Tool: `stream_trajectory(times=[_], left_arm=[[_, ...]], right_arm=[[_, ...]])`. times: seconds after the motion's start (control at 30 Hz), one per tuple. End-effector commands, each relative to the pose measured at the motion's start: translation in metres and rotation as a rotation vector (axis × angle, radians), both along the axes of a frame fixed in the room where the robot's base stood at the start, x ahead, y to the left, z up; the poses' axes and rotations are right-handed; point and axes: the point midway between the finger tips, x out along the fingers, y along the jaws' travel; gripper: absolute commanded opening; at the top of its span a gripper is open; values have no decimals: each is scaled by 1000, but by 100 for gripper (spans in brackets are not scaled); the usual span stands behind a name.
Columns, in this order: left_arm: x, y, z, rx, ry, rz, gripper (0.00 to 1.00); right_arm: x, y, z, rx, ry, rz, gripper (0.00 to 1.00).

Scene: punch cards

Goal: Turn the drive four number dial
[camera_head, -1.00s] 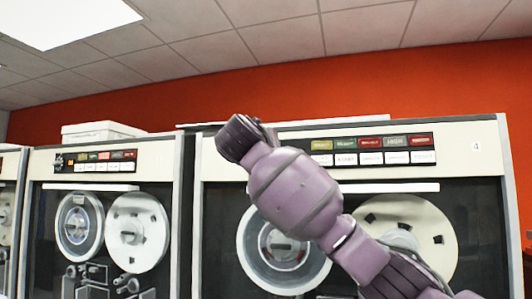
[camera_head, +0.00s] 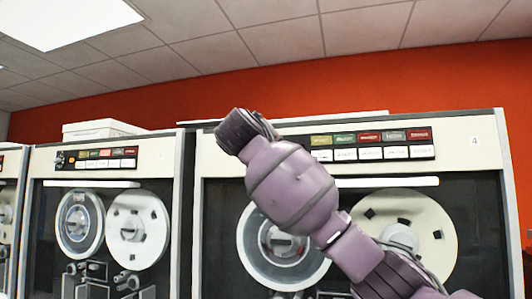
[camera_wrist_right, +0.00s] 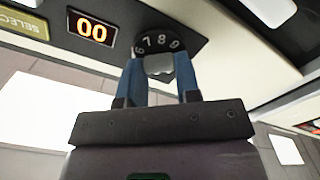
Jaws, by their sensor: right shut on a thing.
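The drive four (camera_head: 474,140) is the large cream-framed tape cabinet marked 4 in the head view. Its number dial (camera_wrist_right: 160,42) shows in the right wrist view as a black disc with white numerals, among them 7 and 8, and a pale grip in its middle. My right gripper (camera_wrist_right: 160,66) has its two blue fingers on either side of this grip, shut on it. In the head view my right forearm and wrist cover the dial and the gripper. My left gripper is in neither view.
A lit display (camera_wrist_right: 92,32) reading 00 is left of the dial, with a SELECT label (camera_wrist_right: 24,22) beyond it. A button panel (camera_head: 370,147) and tape reels (camera_head: 403,237) are on the cabinet front. Another tape cabinet (camera_head: 150,165) stands at left.

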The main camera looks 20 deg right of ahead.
Motion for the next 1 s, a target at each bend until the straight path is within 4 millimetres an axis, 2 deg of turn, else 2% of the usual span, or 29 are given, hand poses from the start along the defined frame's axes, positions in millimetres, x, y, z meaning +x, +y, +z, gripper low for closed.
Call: stream_trajectory(times=[0.6,1.0], left_arm=[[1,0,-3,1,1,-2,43],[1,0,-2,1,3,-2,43]], right_arm=[[1,2,-2,-477,323,0,7],[1,2,-3,-689,465,1,7]])
